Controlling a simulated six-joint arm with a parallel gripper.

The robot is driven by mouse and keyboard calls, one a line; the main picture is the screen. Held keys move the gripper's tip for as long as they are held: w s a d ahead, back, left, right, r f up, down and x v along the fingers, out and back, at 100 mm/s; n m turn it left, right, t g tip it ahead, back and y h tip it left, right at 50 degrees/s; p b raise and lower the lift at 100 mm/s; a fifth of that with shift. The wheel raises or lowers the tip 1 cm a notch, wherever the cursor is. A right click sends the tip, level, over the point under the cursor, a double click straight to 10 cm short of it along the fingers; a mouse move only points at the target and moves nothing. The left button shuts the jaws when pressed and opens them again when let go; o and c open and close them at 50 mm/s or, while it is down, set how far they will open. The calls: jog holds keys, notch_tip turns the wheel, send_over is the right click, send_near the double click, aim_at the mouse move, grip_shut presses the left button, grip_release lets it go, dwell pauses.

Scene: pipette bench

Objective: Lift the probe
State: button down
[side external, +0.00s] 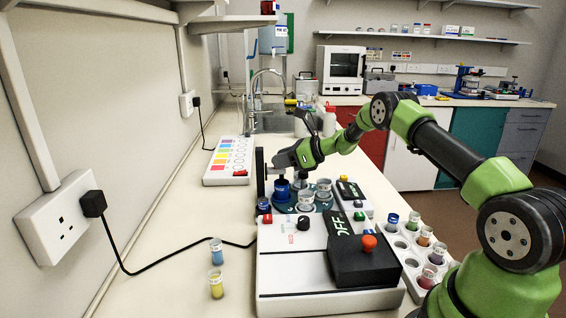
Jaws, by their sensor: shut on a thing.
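A machine with a white body (285,275) stands on the bench, with a blue round carousel (320,204) on its top. My gripper (268,166) is above the back left of the machine, close to a dark upright piece (260,178). My gripper is shut on what seems to be the probe, at or beside this upright. The probe itself is too small and too covered to make out clearly. A blue-capped vial (282,192) stands just below my gripper, and white cups (306,200) stand in the carousel.
A black box with an orange knob (369,243) sits on the machine's front. A white rack of vials (412,262) is at its right. A colour chart strip (228,160) is behind.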

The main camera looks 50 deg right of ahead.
notch_tip(320, 180, up, 5)
jog(key=shift+f, duration=0.15)
jog(key=c, duration=0.9)
grip_release()
jog(key=shift+s, duration=0.1)
jog(key=v, duration=0.9)
jog(key=shift+s, duration=0.3)
jog(key=shift+d+r, duration=0.1)
jog(key=shift+r, duration=0.1)
